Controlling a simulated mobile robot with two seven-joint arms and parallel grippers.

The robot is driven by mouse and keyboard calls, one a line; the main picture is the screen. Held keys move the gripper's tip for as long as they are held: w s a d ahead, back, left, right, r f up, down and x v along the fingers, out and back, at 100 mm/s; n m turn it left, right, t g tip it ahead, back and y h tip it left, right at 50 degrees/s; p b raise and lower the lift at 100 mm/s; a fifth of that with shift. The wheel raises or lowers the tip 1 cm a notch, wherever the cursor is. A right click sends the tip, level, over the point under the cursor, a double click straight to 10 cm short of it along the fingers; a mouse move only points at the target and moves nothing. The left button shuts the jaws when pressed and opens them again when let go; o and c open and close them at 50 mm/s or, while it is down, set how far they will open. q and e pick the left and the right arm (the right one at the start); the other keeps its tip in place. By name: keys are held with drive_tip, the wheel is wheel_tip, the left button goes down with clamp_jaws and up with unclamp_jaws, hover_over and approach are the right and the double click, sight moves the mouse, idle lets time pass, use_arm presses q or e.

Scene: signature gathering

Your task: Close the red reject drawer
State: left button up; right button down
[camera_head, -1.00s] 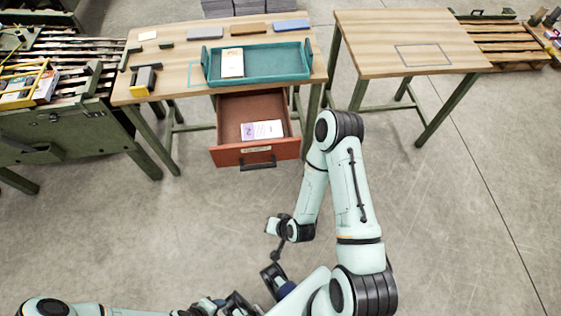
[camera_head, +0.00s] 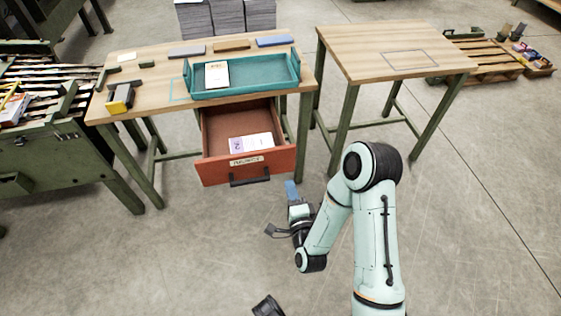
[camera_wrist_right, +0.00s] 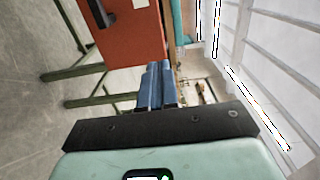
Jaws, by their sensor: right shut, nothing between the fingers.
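The red reject drawer (camera_head: 220,172) is pulled out under the wooden table, its labelled front facing me with a dark bar handle (camera_head: 250,181). A white and lilac booklet (camera_head: 250,143) lies inside it. My right gripper (camera_head: 291,187) is shut and empty, just right of and in front of the drawer front's right end, apparently apart from it. In the right wrist view the blue fingers (camera_wrist_right: 156,78) are together, and the red drawer front (camera_wrist_right: 135,40) with its handle (camera_wrist_right: 101,12) is beyond them. My left gripper's fingers are not visible.
The table (camera_head: 140,87) bears a teal tray (camera_head: 250,83) with a booklet, a yellow-black stamp-like object (camera_head: 120,98) and several small blocks. A second table (camera_head: 350,45) stands at right. Green table legs stand near the drawer. Floor in front is clear.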

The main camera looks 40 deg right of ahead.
sight(280, 151)
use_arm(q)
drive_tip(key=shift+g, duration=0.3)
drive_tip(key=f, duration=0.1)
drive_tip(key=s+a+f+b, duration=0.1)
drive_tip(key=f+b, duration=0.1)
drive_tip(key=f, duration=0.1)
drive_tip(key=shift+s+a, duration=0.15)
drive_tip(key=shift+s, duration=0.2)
use_arm(e)
drive_tip(key=x, duration=1.2)
drive_tip(key=shift+s+r, duration=0.1)
drive_tip(key=shift+d, duration=0.1)
